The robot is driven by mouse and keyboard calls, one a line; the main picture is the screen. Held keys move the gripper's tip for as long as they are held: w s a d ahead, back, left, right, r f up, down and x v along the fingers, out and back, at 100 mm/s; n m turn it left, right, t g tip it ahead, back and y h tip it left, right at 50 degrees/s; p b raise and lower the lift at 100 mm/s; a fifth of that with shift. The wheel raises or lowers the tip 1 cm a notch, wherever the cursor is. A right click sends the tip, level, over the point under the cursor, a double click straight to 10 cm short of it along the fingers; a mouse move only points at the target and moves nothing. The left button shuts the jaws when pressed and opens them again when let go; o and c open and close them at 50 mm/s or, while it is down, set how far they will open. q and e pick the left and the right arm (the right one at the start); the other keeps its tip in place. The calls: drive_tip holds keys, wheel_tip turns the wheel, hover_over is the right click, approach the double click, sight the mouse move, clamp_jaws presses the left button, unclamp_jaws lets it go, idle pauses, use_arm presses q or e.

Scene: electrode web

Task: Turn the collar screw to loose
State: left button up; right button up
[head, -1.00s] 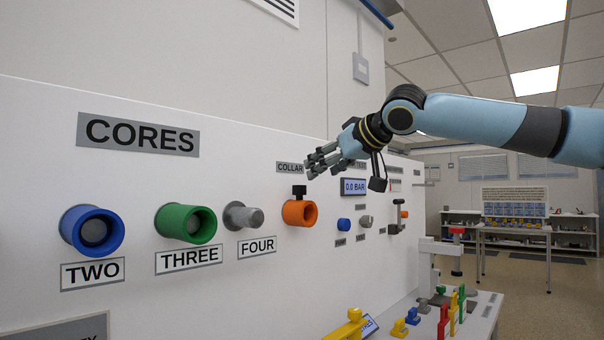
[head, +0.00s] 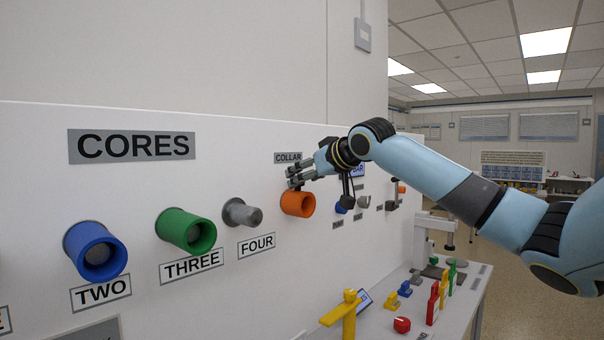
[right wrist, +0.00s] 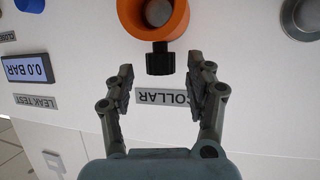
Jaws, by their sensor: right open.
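The orange collar (head: 297,204) sticks out of the white panel under the COLLAR label (head: 288,157). Its black collar screw is hidden behind my gripper in the head view. In the right wrist view the black screw (right wrist: 160,58) stands on the rim of the orange collar (right wrist: 152,18). My right gripper (head: 292,178) is at the top of the collar. In the right wrist view its open fingers (right wrist: 163,80) lie on either side of the screw's line, with a gap on both sides and nothing held. My left gripper is not in view.
The grey FOUR fitting (head: 241,213), green THREE tube (head: 186,231) and blue TWO tube (head: 95,250) are to the left on the panel. A 0.0 BAR display (right wrist: 26,68) is beside the collar. A bench below holds a yellow piece (head: 345,312) and a red knob (head: 402,325).

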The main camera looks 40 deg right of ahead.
drive_tip(key=shift+x, duration=0.9)
drive_tip(key=shift+c, duration=0.2)
clamp_jaws()
